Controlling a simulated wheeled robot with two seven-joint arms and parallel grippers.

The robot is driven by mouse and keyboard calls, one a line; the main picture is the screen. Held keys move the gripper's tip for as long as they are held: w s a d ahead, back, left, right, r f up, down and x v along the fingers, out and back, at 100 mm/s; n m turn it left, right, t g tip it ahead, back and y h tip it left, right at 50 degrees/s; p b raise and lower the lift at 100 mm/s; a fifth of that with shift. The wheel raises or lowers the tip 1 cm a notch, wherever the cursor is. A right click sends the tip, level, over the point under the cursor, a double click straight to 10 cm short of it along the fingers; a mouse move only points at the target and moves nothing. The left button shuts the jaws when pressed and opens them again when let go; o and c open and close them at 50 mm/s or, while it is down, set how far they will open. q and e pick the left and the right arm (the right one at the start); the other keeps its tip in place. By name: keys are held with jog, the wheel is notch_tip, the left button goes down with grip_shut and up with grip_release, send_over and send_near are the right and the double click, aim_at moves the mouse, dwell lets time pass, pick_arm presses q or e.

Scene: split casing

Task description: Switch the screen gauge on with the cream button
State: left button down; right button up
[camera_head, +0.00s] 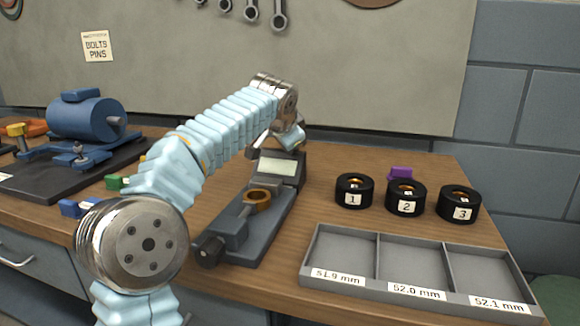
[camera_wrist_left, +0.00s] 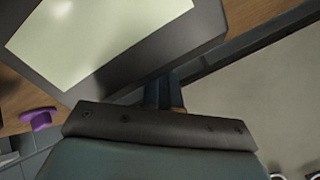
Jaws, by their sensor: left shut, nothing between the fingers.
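The screen gauge (camera_head: 279,168) stands on the bench with a pale, blank-looking screen, at the back end of a grey fixture (camera_head: 245,230) holding an orange-brown ring (camera_head: 258,198). Its screen also fills the upper left of the left wrist view (camera_wrist_left: 100,38). My left gripper (camera_head: 271,143) is shut and empty, right at the top rear of the gauge. In the left wrist view its fingers (camera_wrist_left: 162,93) reach the edge of the gauge housing; I cannot tell whether they touch. I cannot make out the cream button. My right gripper is not in view.
Black rings numbered 1 (camera_head: 354,191), 2 (camera_head: 405,197) and 3 (camera_head: 459,204) stand right of the gauge, a purple object (camera_head: 401,173) behind them. A grey three-compartment tray (camera_head: 312,262) lies in front, empty. A blue motor-like machine (camera_head: 88,118) is at left.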

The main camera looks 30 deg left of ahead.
pick_arm(q)
jog(key=shift+r+p, duration=0.9)
jog(key=shift+p, duration=0.1)
notch_tip(320, 180, up, 2)
jog(key=shift+r+p, duration=0.1)
jog(key=shift+p, duration=0.75)
jog(key=shift+r, duration=1.85)
